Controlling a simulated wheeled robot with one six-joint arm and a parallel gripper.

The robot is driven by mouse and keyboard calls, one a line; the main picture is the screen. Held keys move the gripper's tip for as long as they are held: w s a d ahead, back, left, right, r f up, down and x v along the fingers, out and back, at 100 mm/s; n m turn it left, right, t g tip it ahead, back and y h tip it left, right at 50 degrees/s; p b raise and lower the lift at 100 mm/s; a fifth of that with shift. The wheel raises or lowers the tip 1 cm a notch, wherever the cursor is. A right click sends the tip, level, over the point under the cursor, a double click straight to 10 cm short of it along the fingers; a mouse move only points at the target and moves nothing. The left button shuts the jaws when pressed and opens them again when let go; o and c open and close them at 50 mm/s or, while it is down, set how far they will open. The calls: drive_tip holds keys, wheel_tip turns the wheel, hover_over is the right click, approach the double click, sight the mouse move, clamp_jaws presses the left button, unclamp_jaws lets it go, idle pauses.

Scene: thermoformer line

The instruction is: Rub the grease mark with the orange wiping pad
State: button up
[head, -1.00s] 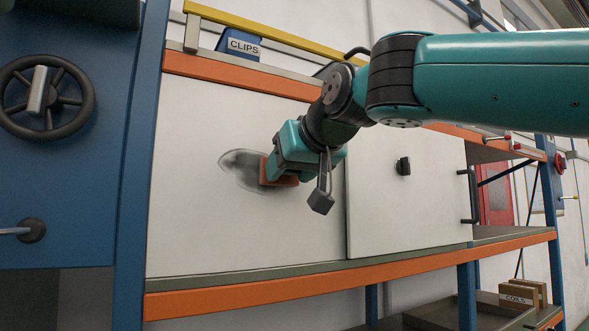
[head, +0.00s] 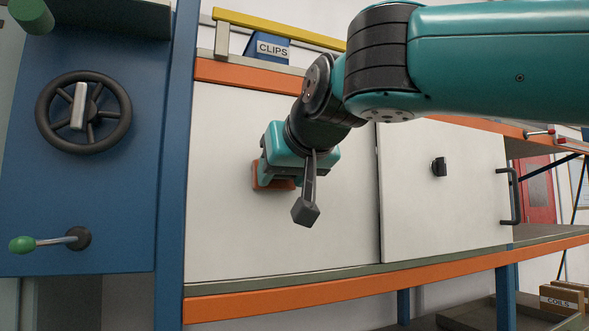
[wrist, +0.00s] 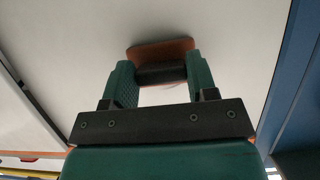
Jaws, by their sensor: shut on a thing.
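The orange wiping pad (head: 268,182) is against or very close to the white panel (head: 235,235), partly hidden behind my gripper (head: 277,168). In the wrist view the pad (wrist: 160,50) lies flat toward the panel, with its dark grip block (wrist: 161,74) between the two green fingers of my gripper (wrist: 160,75). My gripper is shut on that block. No dark grease mark shows on the visible part of the panel; the patch behind the pad and gripper is hidden.
A blue cabinet with a black handwheel (head: 84,112) and a green-knobbed lever (head: 48,242) stands at left. A second white panel with a black knob (head: 439,166) and handle (head: 511,196) is at right. A blue CLIPS bin (head: 271,47) sits above; an orange rail (head: 350,283) runs below.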

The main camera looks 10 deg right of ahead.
drive_tip(key=shift+s+a+p, duration=0.25)
drive_tip(key=shift+a+p, duration=0.2)
drive_tip(key=shift+a, duration=0.5)
drive_tip(key=shift+s+a+p, duration=0.25)
drive_tip(key=shift+a+p, duration=0.15)
drive_tip(key=shift+a, duration=0.55)
drive_tip(key=shift+r+p, duration=0.45)
drive_tip(key=shift+r, duration=0.1)
drive_tip(key=shift+w+d+f+b, duration=0.1)
drive_tip(key=shift+w+d+b, duration=0.55)
drive_tip(key=shift+d, duration=1.3)
drive_tip(key=shift+w+d+r+b, duration=0.1)
drive_tip(key=shift+w+d+b, duration=0.5)
drive_tip(key=shift+d, duration=1.3)
drive_tip(key=shift+w+d+f+b, duration=0.1)
drive_tip(key=shift+w+d+b, duration=0.25)
drive_tip(key=shift+d+b, duration=1.05)
drive_tip(key=shift+d+p, duration=0.5)
drive_tip(key=shift+p, duration=0.15)
drive_tip(key=shift+s+a+p, duration=0.55)
drive_tip(key=shift+a+p, duration=0.1)
drive_tip(key=shift+a, duration=1.25)
drive_tip(key=shift+s+a+p, duration=0.5)
drive_tip(key=shift+a+p, duration=0.2)
drive_tip(key=shift+a, duration=1.25)
drive_tip(key=shift+s+a+p, duration=0.55)
drive_tip(key=shift+a+p, duration=0.1)
drive_tip(key=shift+a, duration=1.25)
